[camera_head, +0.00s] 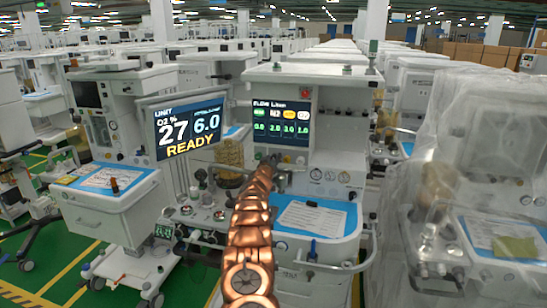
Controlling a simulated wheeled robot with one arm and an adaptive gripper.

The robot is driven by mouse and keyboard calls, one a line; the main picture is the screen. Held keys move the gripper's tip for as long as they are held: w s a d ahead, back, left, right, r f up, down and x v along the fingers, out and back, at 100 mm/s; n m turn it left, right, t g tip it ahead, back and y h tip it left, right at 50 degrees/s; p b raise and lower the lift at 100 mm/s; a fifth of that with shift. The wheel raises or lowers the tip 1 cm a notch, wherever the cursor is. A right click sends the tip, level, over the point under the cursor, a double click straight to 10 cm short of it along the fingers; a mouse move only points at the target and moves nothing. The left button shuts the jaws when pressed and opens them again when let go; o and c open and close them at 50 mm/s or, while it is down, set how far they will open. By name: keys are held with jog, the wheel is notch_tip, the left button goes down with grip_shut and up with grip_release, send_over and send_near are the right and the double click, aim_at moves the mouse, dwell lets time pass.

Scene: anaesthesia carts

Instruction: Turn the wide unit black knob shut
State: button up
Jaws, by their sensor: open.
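A wide white unit (338,130) stands in the middle, with a dark flow screen (282,126) on its front. A small dark round knob (352,195) shows on its front panel, right of the arm. I cannot tell for sure whether this is the black knob of the task, or how far it is turned. My copper-coloured arm rises from the bottom centre toward the unit. My gripper (274,162) is at its far end, in front of the panel below the screen. It is small here and partly hidden by the arm. I see nothing held in it.
A display (187,126) reading READY stands left of my arm. A blue-topped work surface (335,222) with a paper juts out below the panel. A cart (110,195) stands at left, and a plastic-covered unit (490,180) stands close at right. Green floor shows at lower left.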

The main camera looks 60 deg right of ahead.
jog(key=shift+w+d+f, duration=0.1)
jog(key=shift+w+d, duration=0.05)
jog(key=shift+d, duration=0.1)
dwell(0.3)
grip_shut()
